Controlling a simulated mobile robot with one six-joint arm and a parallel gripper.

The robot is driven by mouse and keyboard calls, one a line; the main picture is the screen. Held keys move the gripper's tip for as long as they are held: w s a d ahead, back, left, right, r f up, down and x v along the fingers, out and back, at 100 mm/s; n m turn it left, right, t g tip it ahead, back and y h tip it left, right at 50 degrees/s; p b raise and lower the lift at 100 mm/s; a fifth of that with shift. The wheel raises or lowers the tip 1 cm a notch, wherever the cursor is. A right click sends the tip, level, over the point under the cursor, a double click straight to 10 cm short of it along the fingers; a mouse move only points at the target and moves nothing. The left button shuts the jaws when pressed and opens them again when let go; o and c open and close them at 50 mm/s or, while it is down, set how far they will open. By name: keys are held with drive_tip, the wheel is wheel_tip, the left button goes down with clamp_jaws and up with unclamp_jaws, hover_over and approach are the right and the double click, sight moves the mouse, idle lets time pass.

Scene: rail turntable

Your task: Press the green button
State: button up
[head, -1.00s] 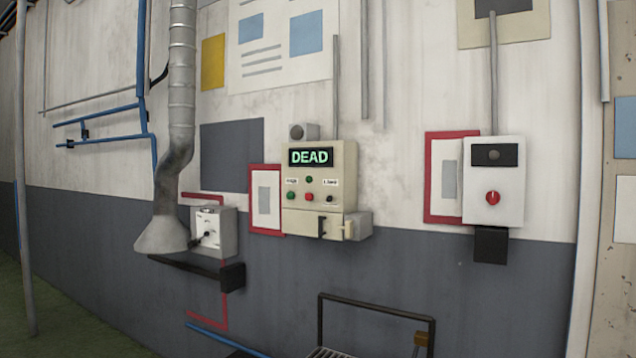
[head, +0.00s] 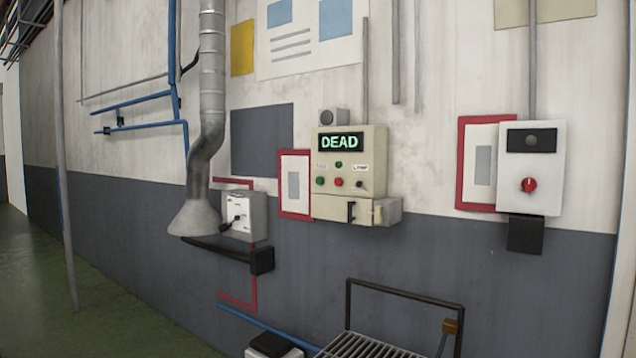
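A beige control box (head: 378,160) is fixed to the wall right of the middle of the head view. Its dark display (head: 340,142) reads "DEAD" in green letters. Below the display, a green round button (head: 320,181) sits at the left of the lower row, beside a red one (head: 338,182) and a small black knob (head: 360,184). Another small green round part (head: 338,165) sits above the red one; I cannot tell whether it is a button or a lamp. My gripper is not in view, and nothing touches the box.
A white box with a red knob (head: 528,185) hangs to the right. A grey switch box (head: 243,215), a duct with a flared hood (head: 196,217) and a black ledge (head: 262,261) are to the left. A metal-railed grate (head: 370,346) stands low in front. Green floor (head: 120,300) is open at left.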

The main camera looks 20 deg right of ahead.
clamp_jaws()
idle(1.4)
